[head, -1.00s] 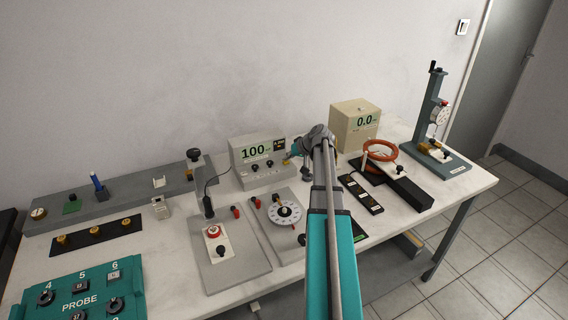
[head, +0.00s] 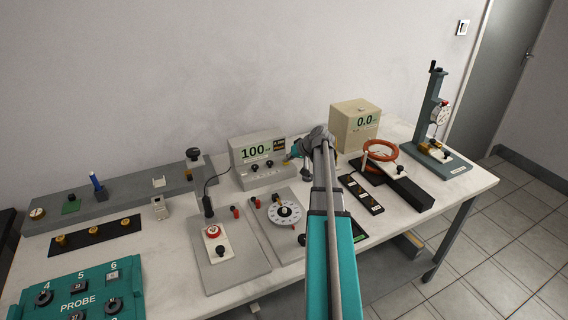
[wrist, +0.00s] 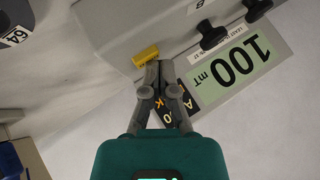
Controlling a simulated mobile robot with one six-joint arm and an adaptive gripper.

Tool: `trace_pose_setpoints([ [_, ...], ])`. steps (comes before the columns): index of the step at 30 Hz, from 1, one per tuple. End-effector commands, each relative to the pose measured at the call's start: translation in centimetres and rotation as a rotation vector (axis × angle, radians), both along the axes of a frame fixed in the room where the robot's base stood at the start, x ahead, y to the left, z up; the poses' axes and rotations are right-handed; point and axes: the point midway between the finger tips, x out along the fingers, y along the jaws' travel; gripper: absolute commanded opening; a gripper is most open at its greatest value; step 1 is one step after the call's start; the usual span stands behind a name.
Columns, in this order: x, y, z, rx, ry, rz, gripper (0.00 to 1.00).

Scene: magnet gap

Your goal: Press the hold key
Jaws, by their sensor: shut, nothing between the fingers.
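The meter (head: 254,158) is a grey box at the back of the bench, with a green display reading 100. In the wrist view, the meter's display (wrist: 238,68) reads 100 mT, upside down. A yellow key (wrist: 146,55), which looks like the hold key, juts from the meter's front. My gripper (wrist: 155,66) is shut and empty, its fingertips right at the yellow key; I cannot tell whether they touch. My fingers partly cover a dark panel with amber characters. In the head view, my gripper (head: 291,158) is at the meter's right end, small and partly hidden by my arm.
Black knobs (wrist: 213,35) sit beside the key on the meter. A dial plate (head: 286,213) and a red-knob plate (head: 218,250) stand in front. A beige box (head: 352,127) reading 0.0 and an orange ring (head: 381,150) are to the right.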

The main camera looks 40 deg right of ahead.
Motion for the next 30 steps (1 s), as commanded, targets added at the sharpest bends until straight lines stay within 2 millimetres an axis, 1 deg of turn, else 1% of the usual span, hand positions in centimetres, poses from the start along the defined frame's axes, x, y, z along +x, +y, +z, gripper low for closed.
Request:
trace_pose_setpoints([
  [7, 0.0, 0.0, 0.2, 0.000, 0.001, 0.001, 0.00],
  [18, 0.0, 0.1, 1.6, 0.000, 0.001, 0.001, 0.00],
  [30, 0.1, 0.1, 1.7, 0.000, 0.001, 0.001, 0.00],
])
